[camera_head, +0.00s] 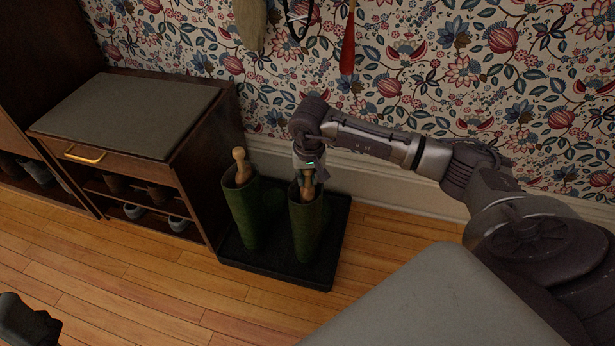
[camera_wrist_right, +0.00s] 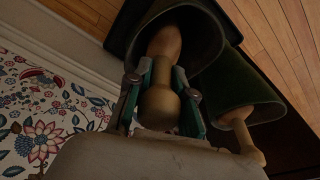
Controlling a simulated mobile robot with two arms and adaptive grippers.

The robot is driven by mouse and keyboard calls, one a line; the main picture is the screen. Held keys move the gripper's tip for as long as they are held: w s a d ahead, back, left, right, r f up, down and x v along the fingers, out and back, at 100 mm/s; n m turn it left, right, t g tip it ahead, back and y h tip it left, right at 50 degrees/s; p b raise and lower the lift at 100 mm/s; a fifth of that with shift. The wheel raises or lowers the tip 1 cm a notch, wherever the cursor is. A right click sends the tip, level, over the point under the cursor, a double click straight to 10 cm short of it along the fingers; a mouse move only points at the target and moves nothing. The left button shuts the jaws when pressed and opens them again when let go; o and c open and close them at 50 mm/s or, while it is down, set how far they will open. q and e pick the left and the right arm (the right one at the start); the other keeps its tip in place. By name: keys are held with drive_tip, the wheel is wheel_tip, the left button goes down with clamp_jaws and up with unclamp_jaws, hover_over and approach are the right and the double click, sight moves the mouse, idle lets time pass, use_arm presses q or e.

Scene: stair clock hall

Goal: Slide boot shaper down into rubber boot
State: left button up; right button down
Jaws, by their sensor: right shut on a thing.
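Two green rubber boots stand upright on a black tray (camera_head: 320,277). The right boot (camera_head: 306,233) has a wooden boot shaper (camera_head: 308,188) at its mouth. My right gripper (camera_head: 308,174) is above this boot, shut on the shaper's knobbed handle. In the right wrist view the gripper's teal fingers (camera_wrist_right: 160,98) flank the knob (camera_wrist_right: 158,104), and the shaper's body (camera_wrist_right: 165,45) reaches into the boot opening (camera_wrist_right: 205,30). Its lower end is hidden inside. The left boot (camera_head: 242,212) has another wooden shaper (camera_head: 240,165) in it, its knob standing above the rim.
A dark wooden bench cabinet (camera_head: 190,190) with a grey top and shoes on its shelves stands left of the tray. The patterned wall (camera_head: 450,90) and pale baseboard are close behind. A red-and-wood item (camera_head: 348,45) hangs above. Wooden floor (camera_head: 170,290) is clear in front.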

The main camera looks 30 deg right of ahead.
drive_tip(key=c, duration=1)
unclamp_jaws()
drive_tip(key=shift+r, duration=0.15)
